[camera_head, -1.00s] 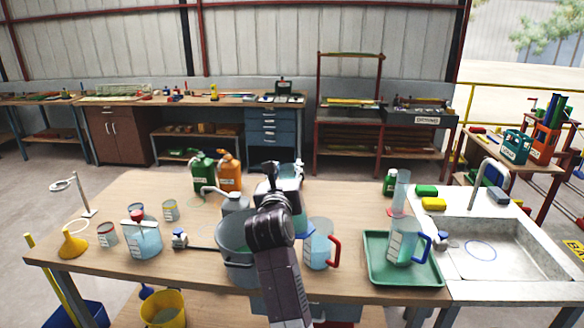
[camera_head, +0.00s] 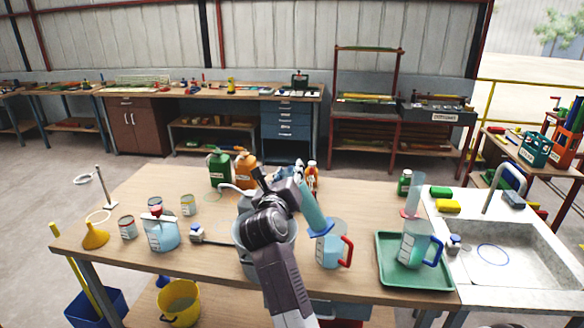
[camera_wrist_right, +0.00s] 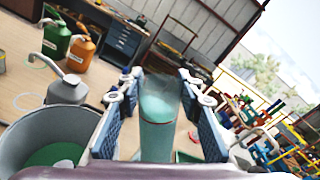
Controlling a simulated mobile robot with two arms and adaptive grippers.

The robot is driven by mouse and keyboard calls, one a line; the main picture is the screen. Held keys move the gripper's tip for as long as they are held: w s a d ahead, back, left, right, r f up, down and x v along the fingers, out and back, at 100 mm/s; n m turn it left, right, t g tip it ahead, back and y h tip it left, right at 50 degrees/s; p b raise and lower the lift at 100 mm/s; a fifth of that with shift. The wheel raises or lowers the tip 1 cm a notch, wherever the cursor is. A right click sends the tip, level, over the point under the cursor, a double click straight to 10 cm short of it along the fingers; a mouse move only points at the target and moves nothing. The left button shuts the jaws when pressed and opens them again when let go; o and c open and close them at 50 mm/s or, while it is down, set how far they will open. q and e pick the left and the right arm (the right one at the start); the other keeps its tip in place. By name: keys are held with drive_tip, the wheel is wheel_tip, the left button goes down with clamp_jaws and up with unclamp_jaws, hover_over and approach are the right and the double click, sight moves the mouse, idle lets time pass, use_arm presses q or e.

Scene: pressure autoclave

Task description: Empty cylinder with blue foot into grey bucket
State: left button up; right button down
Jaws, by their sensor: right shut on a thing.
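The cylinder with the blue foot (camera_head: 314,210) is held by my right gripper (camera_head: 284,194). It leans, with its blue foot low and to the right and its upper end toward the upper left. In the right wrist view the cylinder (camera_wrist_right: 158,135) sits between both fingers, with bluish content showing. The grey bucket (camera_head: 242,262) stands on the table, partly hidden behind my right arm. In the right wrist view the bucket (camera_wrist_right: 22,140) is at the lower left, with green content inside. My left gripper is out of view.
A jug with a red handle (camera_head: 330,248) stands close right of the bucket. A green tray (camera_head: 388,274) holds a jug with a blue handle (camera_head: 412,246). Green (camera_head: 219,170) and orange (camera_head: 245,172) canisters stand behind. A sink (camera_head: 500,262) is at the right.

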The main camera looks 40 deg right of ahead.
drive_tip(key=shift+f+n+p, duration=0.15)
drive_tip(key=shift+n+p, duration=0.45)
drive_tip(key=shift+p, duration=0.15)
drive_tip(key=shift+w+a+f+n+g+p, duration=0.15)
drive_tip(key=shift+f+n+g+p, duration=0.15)
drive_tip(key=shift+f+n+p, duration=0.55)
drive_tip(key=shift+w+f+n+p, duration=0.15)
drive_tip(key=shift+f+n+p, duration=0.55)
drive_tip(key=shift+f+n, duration=0.15)
drive_tip(key=shift+w+a+f+n, duration=0.1)
drive_tip(key=shift+f+n, duration=0.6)
drive_tip(key=shift+f, duration=0.2)
drive_tip(key=shift+p, duration=0.5)
drive_tip(key=shift+w+a+f+n+g, duration=0.1)
drive_tip(key=shift+w+f+n+g, duration=0.1)
drive_tip(key=shift+f+n, duration=0.6)
drive_tip(key=shift+w+a+f+n+g, duration=0.15)
drive_tip(key=shift+f+n, duration=0.25)
drive_tip(key=shift+f, duration=0.8)
drive_tip(key=shift+w+a+f+n+g+h+b, duration=0.15)
drive_tip(key=shift+f+n, duration=0.25)
drive_tip(key=shift+f, duration=0.3)
drive_tip(key=shift+d+f+n+g+h+b, duration=0.1)
drive_tip(key=shift+f+n, duration=0.3)
drive_tip(key=shift+f, duration=0.35)
drive_tip(key=shift+w+a+f+n+g+h+b, duration=0.15)
drive_tip(key=shift+f+n, duration=0.25)
drive_tip(key=shift+f, duration=0.3)
